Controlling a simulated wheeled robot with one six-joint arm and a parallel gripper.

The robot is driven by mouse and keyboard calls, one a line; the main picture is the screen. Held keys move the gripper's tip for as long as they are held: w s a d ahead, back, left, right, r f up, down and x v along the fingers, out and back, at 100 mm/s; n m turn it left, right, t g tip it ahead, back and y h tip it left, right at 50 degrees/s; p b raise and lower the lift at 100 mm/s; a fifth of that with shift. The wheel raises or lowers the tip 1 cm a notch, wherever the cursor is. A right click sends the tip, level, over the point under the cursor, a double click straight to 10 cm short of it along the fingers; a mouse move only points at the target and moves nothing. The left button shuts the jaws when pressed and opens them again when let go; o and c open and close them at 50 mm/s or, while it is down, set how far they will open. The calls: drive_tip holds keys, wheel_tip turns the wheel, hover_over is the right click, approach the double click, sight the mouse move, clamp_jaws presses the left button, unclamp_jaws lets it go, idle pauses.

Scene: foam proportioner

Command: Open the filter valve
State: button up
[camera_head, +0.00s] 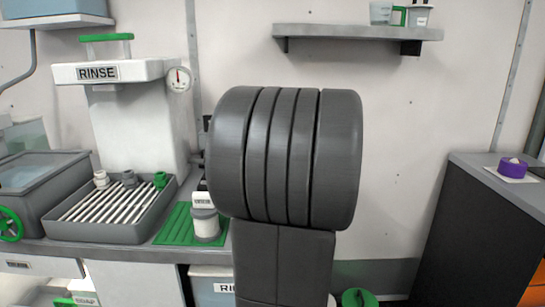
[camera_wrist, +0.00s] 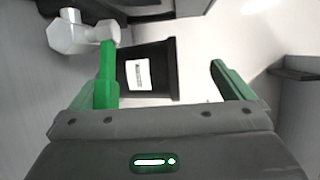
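My gripper (camera_wrist: 162,60) shows in the wrist view with its two green fingers wide apart and nothing held between them. A black, cup-shaped body (camera_wrist: 152,70) with a white label lies beyond and between the fingers. A pale fitting (camera_wrist: 80,33) with a faceted block and a round end sits at the upper left, by the left fingertip; I cannot tell if they touch. I cannot tell for sure which part is the filter valve. In the head view, my own dark arm hides my gripper and whatever is behind it.
In the head view, a white RINSE unit (camera_head: 108,72) with a gauge (camera_head: 179,79) stands left above a slatted tray (camera_head: 80,226). A white canister (camera_head: 206,224) sits on a green mat (camera_head: 170,232). A wall shelf (camera_head: 357,33) is above; a dark cabinet (camera_head: 470,240) stands right.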

drive_tip(key=shift+t+y, duration=0.3)
drive_tip(key=shift+t, duration=0.1)
drive_tip(key=r, duration=0.6)
drive_tip(key=shift+w+a, duration=0.1)
drive_tip(key=shift+w, duration=0.15)
drive_tip(key=shift+g, duration=0.3)
drive_tip(key=f, duration=0.1)
drive_tip(key=s+f, duration=0.1)
drive_tip(key=f, duration=0.2)
drive_tip(key=shift+s+f, duration=0.25)
drive_tip(key=shift+s, duration=0.15)
drive_tip(key=b+v, duration=0.2)
drive_tip(key=v, duration=0.4)
drive_tip(key=shift+d, duration=0.25)
drive_tip(key=shift+s+d+f, duration=0.1)
drive_tip(key=shift+s+f, duration=0.05)
drive_tip(key=shift+s, duration=0.25)
drive_tip(key=shift+c, duration=0.5)
drive_tip(key=shift+s+d, duration=0.2)
drive_tip(key=shift+s, duration=0.3)
drive_tip(key=c, duration=0.9)
drive_tip(key=b+v, duration=0.2)
drive_tip(key=v, duration=0.5)
drive_tip(key=shift+s+f, duration=0.4)
drive_tip(key=shift+f, duration=0.05)
